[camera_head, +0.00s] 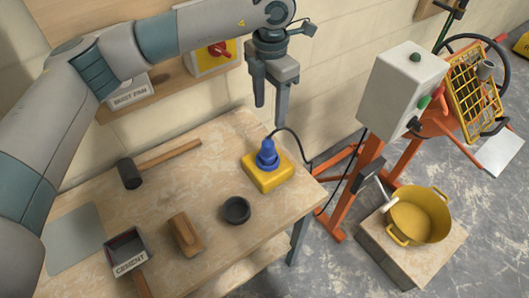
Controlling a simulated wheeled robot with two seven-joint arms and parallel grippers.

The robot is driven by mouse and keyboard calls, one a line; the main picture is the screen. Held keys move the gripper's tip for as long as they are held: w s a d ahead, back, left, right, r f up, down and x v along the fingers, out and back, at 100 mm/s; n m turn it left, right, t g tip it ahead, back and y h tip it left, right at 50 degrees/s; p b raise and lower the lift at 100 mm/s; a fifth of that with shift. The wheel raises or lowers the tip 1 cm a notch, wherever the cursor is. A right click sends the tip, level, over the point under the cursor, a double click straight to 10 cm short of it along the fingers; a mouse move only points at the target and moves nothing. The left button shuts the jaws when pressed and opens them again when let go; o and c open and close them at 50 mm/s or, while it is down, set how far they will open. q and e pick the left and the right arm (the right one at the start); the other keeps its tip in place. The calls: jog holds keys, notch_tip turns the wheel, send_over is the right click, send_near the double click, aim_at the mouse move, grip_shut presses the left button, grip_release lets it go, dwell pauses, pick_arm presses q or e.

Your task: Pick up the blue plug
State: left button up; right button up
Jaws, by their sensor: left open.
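The blue plug (267,153) stands upright on a yellow block-like base (266,176) near the right end of the wooden table (200,210). A dark cable leaves its top and curves right, over the table's edge. My left gripper (270,105) points downward above the plug and a little beyond it in the picture. Its two fingers are apart, with nothing between them, and it does not touch the plug. My right gripper is not in view.
A mallet (130,174), a wooden block (185,235), a black ring-shaped dish (236,211) and a tray marked CEMENT (128,254) lie on the table. An orange stand with a grey control box (400,88) is at the right, near a yellow tub (420,216).

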aim_at(269, 139)
pick_arm(q)
jog(key=shift+s+d+r, duration=0.1)
jog(key=shift+s, duration=0.05)
notch_tip(269, 139, down, 11)
jog(key=p, duration=0.6)
jog(key=shift+f, duration=0.65)
jog(key=shift+f+p, duration=0.5)
jog(key=shift+p, duration=0.35)
jog(key=f, duration=0.1)
jog(key=f+p, duration=0.2)
jog(key=shift+w+a+f, duration=0.2)
jog(key=shift+w+f, duration=0.1)
jog(key=shift+f, duration=0.3)
